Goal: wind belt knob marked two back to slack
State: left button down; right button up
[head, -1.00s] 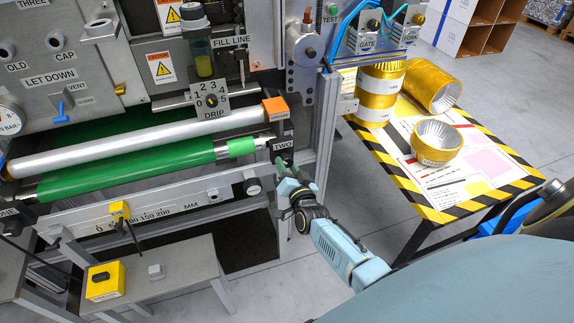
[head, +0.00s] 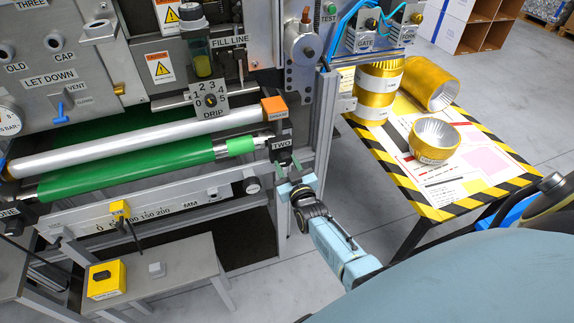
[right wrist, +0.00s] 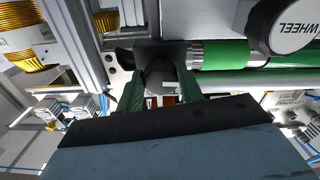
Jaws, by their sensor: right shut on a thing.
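The belt knob marked two sits under the "TWO" label (head: 281,145) at the right end of the green roller (head: 130,170). In the head view the knob is mostly hidden at my fingertips. In the right wrist view it is a dark round knob (right wrist: 159,74) between two green fingers. My right gripper (head: 288,164) reaches up to it from below and is shut on it, a finger on each side; it also shows in the right wrist view (right wrist: 160,88). No mark showing the knob's turn is readable. My left gripper is not in view.
A metal frame post (head: 324,130) stands just right of the knob. A striped table (head: 455,208) with gold cups is further right. A low grey bench (head: 190,265) stands at lower left.

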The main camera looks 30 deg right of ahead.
jog(key=shift+n, duration=0.4)
jog(key=o, duration=1)
jog(key=p+v, duration=0.2)
jog(key=v, duration=1.1)
jog(key=shift+s, duration=0.15)
jog(key=shift+a, duration=0.1)
